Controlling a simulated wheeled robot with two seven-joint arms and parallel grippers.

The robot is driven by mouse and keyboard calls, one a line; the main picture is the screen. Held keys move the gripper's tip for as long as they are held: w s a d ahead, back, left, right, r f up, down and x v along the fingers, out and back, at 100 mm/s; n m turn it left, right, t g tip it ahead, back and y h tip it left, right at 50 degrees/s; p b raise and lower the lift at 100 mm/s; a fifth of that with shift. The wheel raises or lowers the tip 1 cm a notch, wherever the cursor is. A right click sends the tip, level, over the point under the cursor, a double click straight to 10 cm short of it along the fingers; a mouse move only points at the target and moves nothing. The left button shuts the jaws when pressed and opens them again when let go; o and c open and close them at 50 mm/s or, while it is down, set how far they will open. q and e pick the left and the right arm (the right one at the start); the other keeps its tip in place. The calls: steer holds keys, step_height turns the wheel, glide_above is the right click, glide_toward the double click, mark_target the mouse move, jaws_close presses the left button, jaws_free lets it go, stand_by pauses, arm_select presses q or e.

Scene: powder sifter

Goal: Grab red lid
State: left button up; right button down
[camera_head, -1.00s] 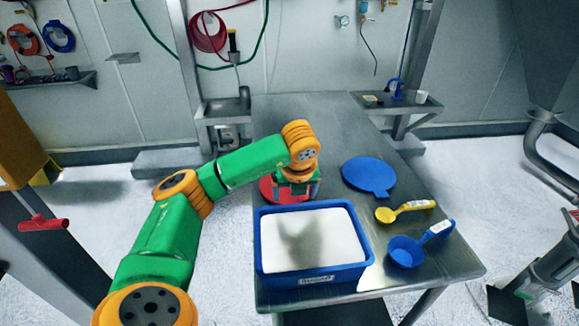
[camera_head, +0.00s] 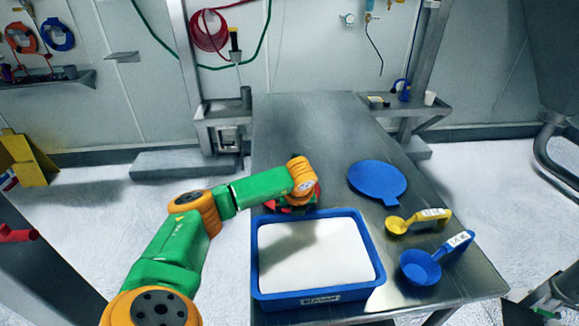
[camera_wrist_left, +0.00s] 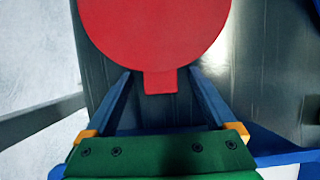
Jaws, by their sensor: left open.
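The red lid (camera_wrist_left: 155,30) is a flat disc with a short tab (camera_wrist_left: 160,82) that points toward my left gripper (camera_wrist_left: 157,74) in the left wrist view. The gripper is open, with its two blue fingers on either side of the tab and apart from it. In the head view, the lid (camera_head: 316,194) lies on the steel table behind the blue tray, mostly hidden under my left wrist. The gripper (camera_head: 290,207) is low over the lid there, and its fingertips are hard to make out. My right gripper is not in view.
A blue tray of white powder (camera_head: 263,286) stands just in front of the lid. A blue lid (camera_head: 377,181), a yellow scoop (camera_head: 400,224) and a blue scoop (camera_head: 420,267) lie to the right. The table's far part (camera_head: 300,120) is clear.

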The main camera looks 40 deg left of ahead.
arm_select(q)
steer(key=shift+r, duration=0.1)
jaws_close()
